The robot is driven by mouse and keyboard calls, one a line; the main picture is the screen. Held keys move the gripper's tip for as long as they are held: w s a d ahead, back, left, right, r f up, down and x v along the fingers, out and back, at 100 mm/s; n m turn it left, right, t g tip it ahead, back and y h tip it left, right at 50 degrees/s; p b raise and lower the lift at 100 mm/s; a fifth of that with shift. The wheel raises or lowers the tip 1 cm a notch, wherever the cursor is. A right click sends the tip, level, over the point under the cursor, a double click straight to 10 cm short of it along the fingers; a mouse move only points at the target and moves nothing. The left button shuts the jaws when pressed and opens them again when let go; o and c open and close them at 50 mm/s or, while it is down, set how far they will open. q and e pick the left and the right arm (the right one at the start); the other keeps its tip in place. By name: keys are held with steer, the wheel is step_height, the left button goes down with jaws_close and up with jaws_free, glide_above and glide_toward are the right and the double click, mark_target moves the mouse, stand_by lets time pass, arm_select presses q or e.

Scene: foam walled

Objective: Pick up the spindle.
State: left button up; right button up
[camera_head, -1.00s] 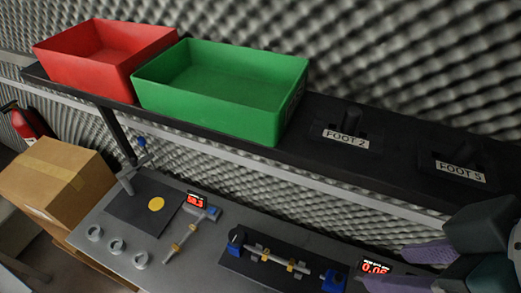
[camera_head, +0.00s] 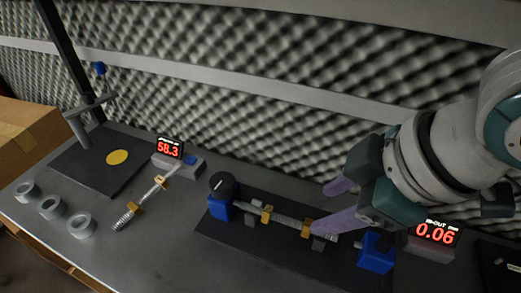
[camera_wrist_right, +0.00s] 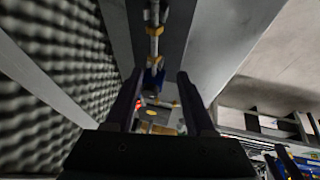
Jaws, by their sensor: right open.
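A grey rod with brass collars (camera_head: 288,219), seemingly the spindle, lies across a dark fixture between a left blue block with a black knob (camera_head: 221,196) and a right blue block (camera_head: 376,250). A similar rod (camera_head: 145,203) lies left, by the 58.3 display; I cannot be sure which is the spindle. My right gripper (camera_head: 321,208) is open above the fixture rod's right part, its purple fingers apart and apparently not touching it. In the right wrist view the gripper (camera_wrist_right: 158,85) is open and empty, with the fixture rod (camera_wrist_right: 155,30) ahead. My left gripper is not in view.
Displays reading 58.3 (camera_head: 170,148) and 0.06 (camera_head: 436,233) stand behind the fixtures. Several grey rings (camera_head: 50,207) and a black plate with a yellow disc (camera_head: 118,157) are at left. A cardboard box (camera_head: 25,135) is at far left. Grey foam walls the back.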

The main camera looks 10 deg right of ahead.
steer(key=b, duration=0.3)
glide_toward(300, 224)
steer(key=b+x, duration=0.1)
steer(key=x, duration=0.8)
steer(key=shift+a, duration=0.1)
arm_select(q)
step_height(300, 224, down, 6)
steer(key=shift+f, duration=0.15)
arm_select(e)
steer(key=shift+n, duration=0.3)
jaws_close()
